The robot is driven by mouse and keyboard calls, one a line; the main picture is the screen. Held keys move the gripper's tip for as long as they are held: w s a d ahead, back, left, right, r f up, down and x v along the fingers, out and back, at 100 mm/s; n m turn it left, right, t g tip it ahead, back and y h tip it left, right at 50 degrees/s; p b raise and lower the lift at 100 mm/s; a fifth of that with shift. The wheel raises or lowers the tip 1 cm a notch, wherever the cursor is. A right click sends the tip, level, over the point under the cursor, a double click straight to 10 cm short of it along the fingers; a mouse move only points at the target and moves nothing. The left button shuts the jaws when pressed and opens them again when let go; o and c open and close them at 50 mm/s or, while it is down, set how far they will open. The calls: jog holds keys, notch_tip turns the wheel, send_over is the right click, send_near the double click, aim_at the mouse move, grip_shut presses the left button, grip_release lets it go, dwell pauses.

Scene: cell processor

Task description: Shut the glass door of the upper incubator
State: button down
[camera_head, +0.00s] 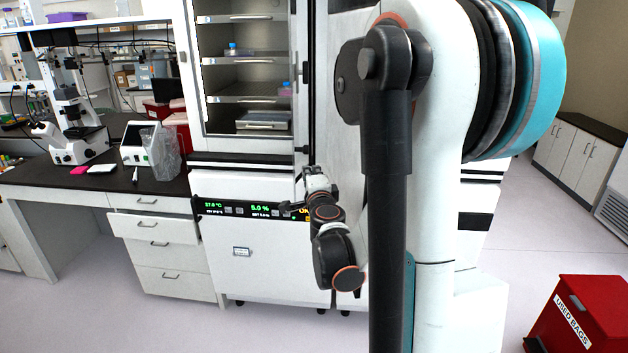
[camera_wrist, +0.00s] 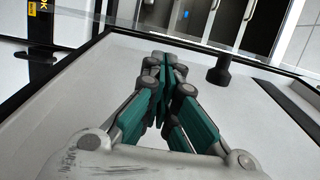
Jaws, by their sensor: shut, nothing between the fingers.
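The upper incubator (camera_head: 248,60) stands open in the head view, and its lit inside shows several shelves. A door stands swung out at its right side, seen nearly edge-on (camera_head: 311,75); my arm hides much of this area, so I cannot tell its exact angle. My gripper (camera_head: 308,172) is at the lower right of the opening, just above the display panel (camera_head: 245,209). In the wrist view my gripper (camera_wrist: 160,62) is shut and empty, its fingertips together in front of a pale, dark-edged panel. I cannot tell whether it touches the panel.
A bench (camera_head: 60,185) with a microscope (camera_head: 70,125) and a plastic bag (camera_head: 163,150) stands at left. A drawer (camera_head: 152,228) below it is pulled out. A red used-bags bin (camera_head: 590,315) stands on the floor at right. Shelf items include a grey box (camera_head: 262,120).

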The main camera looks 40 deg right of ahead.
jog(key=shift+x, duration=1.65)
